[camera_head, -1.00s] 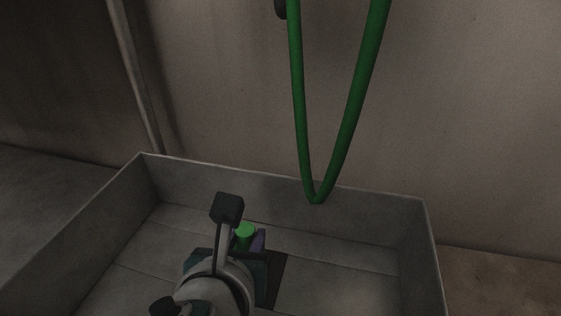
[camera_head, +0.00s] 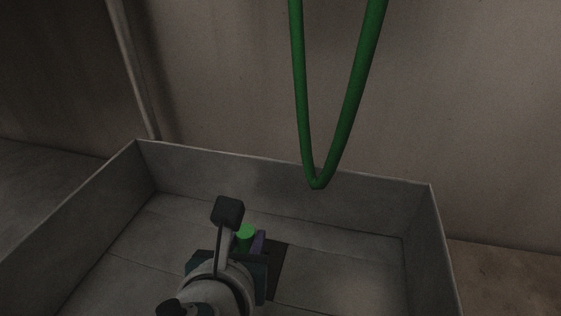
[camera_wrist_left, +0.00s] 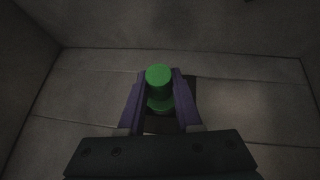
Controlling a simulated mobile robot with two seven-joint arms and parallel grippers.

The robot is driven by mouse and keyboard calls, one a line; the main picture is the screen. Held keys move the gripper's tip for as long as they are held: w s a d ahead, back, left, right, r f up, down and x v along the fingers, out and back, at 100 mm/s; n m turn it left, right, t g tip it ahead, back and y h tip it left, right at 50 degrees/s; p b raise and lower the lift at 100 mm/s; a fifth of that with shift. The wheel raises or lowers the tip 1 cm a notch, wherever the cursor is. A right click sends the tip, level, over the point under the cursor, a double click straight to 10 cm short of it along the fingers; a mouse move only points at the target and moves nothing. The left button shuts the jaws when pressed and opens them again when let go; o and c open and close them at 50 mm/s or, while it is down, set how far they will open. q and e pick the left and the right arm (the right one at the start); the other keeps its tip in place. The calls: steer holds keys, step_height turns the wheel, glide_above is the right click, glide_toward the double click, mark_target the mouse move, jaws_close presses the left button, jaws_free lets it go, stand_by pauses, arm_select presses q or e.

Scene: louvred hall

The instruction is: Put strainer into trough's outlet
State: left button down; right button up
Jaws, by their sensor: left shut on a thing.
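The strainer (camera_head: 245,232) is a green piece with a round knob on top and a wider round part below. My left gripper (camera_head: 254,243) is shut on it, with the purple fingers on either side of the knob; the strainer also shows in the left wrist view (camera_wrist_left: 159,76). The trough (camera_head: 420,225) is a grey open box with a seamed floor. Its outlet (camera_head: 281,268) is a dark square in the floor, partly hidden by my gripper. In the left wrist view the outlet (camera_wrist_left: 188,93) lies behind and around the strainer. I cannot tell the height between them. My right gripper is not in view.
A green hose (camera_head: 348,110) hangs in a loop at the trough's far wall. A pipe (camera_head: 135,75) runs up the wall on the left. The trough's walls stand around my left gripper. Its floor is bare to the right of the outlet.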

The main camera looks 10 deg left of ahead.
mark_target(243, 239)
arm_select(q)
steer(key=shift+f+b, duration=1.1)
steer(key=shift+f, duration=0.35)
steer(key=shift+r, duration=0.15)
steer(key=c, duration=0.5)
jaws_free()
steer(key=r+p, duration=0.1)
steer(key=p, duration=0.1)
steer(key=s+r+p, duration=0.1)
steer(key=r+p, duration=0.1)
steer(key=s+r+p, duration=0.1)
steer(key=r+p, duration=0.1)
steer(key=shift+s+d+r, duration=0.1)
steer(key=shift+s+d, duration=0.05)
steer(key=shift+s, duration=0.1)
steer(key=shift+s+d+r+p, duration=0.1)
steer(key=shift+s+r+p, duration=0.35)
steer(key=shift+p, duration=0.35)
